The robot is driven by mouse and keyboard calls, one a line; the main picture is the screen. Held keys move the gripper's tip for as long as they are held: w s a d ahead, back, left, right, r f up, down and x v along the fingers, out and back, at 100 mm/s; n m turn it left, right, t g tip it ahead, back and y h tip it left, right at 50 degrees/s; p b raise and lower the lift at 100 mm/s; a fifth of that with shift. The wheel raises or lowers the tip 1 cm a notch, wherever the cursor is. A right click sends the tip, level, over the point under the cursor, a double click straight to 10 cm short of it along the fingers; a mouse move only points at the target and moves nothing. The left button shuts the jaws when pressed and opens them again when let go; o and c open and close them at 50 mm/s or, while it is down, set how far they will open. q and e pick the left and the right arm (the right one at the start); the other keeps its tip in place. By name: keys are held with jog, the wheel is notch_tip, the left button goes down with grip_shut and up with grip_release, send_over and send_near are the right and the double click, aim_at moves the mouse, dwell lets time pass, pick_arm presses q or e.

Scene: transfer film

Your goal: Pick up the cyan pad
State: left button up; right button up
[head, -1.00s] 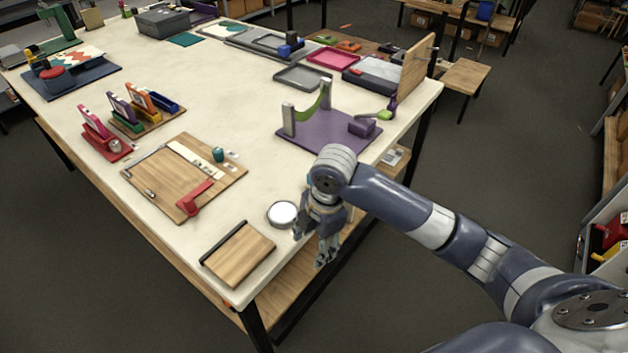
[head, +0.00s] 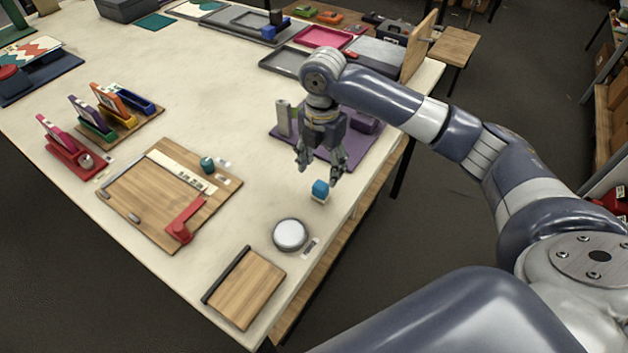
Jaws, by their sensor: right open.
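A small block with a cyan-blue top and a white lower part, which looks like the cyan pad (head: 320,188), sits on the pale table near its right edge. My right gripper (head: 319,173) points down just above and slightly behind it, with its fingers spread apart and nothing between them. Whether the fingertips are level with the pad's top is hard to tell. My left gripper is not in view.
A round white-topped disc (head: 290,235) and a wooden board with a dark edge (head: 246,286) lie nearer. A purple mat (head: 357,150) with upright parts lies behind my gripper. A wooden tray (head: 145,208) with a red piece lies left. Bare tabletop lies between.

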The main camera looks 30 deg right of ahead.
aim_at(321, 185)
jog(key=f, duration=0.2)
jog(key=s+f, duration=0.1)
jog(key=shift+f+p, duration=0.35)
jog(key=shift+w+f+p, duration=0.25)
jog(key=shift+f+p, duration=0.4)
jog(key=shift+f, duration=0.4)
notch_tip(321, 185, down, 3)
jog(key=shift+r+p, duration=0.1)
jog(key=shift+p, duration=0.2)
jog(key=shift+w, duration=0.1)
jog(key=shift+c, duration=0.6)
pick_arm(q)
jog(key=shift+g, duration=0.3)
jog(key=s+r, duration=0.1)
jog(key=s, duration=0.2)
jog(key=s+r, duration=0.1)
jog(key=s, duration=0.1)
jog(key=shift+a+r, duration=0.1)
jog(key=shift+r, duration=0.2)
pick_arm(e)
jog(key=c, duration=1)
